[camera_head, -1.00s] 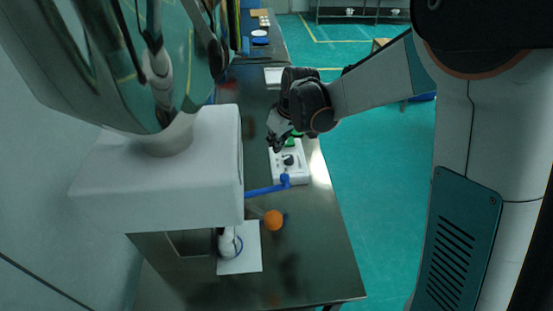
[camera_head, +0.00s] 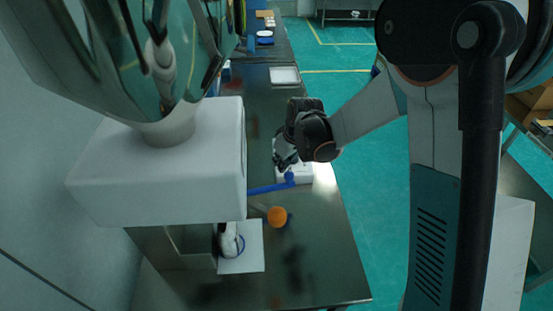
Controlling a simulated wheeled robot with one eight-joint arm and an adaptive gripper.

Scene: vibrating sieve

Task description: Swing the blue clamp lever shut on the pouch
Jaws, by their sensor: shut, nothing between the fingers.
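A blue bar with a rounded end (camera_head: 268,188), which looks like the clamp lever, sticks out to the right from beside the white machine block, above the steel table. My gripper (camera_head: 284,163) is shut and empty, pointing down just above the bar's rounded end in the picture. I cannot tell whether it touches the bar.
The large white block (camera_head: 165,175) of the shiny sieve machine fills the left side. An orange ball or knob (camera_head: 277,216) is below the bar. The white sheet (camera_head: 252,255) lies on the steel table (camera_head: 310,270), whose front right is clear. A white tray (camera_head: 285,76) lies farther back.

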